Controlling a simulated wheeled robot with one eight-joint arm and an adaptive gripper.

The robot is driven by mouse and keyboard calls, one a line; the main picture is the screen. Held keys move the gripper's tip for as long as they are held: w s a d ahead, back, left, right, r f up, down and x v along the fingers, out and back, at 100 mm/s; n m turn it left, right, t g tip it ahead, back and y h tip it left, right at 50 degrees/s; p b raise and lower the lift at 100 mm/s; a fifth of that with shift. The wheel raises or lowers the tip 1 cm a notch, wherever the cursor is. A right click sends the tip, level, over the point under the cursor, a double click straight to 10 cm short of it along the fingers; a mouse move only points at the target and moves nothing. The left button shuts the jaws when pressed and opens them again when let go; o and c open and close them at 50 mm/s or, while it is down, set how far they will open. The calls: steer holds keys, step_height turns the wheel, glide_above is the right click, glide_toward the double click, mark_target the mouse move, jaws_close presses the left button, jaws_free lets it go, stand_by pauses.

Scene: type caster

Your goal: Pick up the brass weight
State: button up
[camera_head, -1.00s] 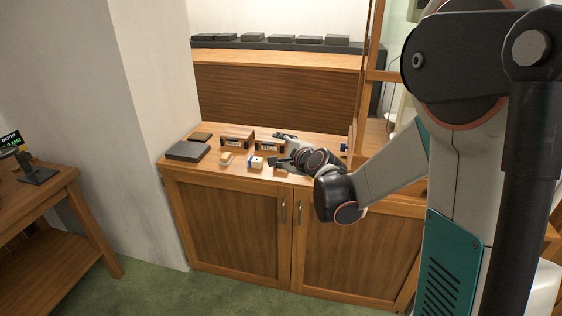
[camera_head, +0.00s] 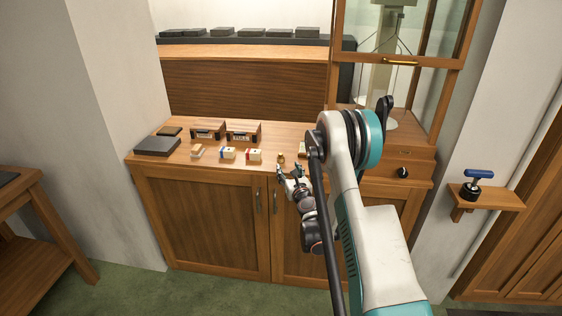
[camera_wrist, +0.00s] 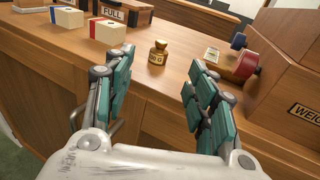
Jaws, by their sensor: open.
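The brass weight (camera_wrist: 158,54) is a small gold knobbed cylinder with dark marks on its side. It stands upright on the wooden cabinet top (camera_wrist: 190,82), near the front edge. In the head view the brass weight (camera_head: 281,159) shows small, just beyond my gripper. My gripper (camera_wrist: 155,72) is open and empty in the wrist view, its teal-padded fingers spread wide. The weight lies ahead of the gap between the fingertips, not touching either finger. In the head view my gripper (camera_head: 290,171) is at the cabinet's front edge.
Two white blocks, one with a blue stripe (camera_wrist: 67,16) and one with a red stripe (camera_wrist: 104,31), stand left of the weight. Wooden boxes, one marked FULL (camera_wrist: 124,12), stand behind. A red and blue object (camera_wrist: 240,60) and a wooden case labelled WEIGH (camera_wrist: 290,85) are on the right.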

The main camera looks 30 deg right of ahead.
mark_target(281, 157)
steer(key=b+x, duration=0.1)
steer(key=x, duration=0.7)
steer(key=shift+w+f, duration=0.1)
steer(key=shift+w, duration=0.05)
steer(key=b+x, duration=0.1)
steer(key=x, duration=0.1)
steer(key=b+x, duration=0.1)
steer(key=x, duration=0.1)
steer(key=shift+w+d+f, duration=0.15)
steer(key=shift+w+f, duration=0.05)
steer(key=shift+w, duration=0.4)
steer(key=shift+r, duration=0.1)
steer(key=shift+c, duration=0.5)
jaws_close()
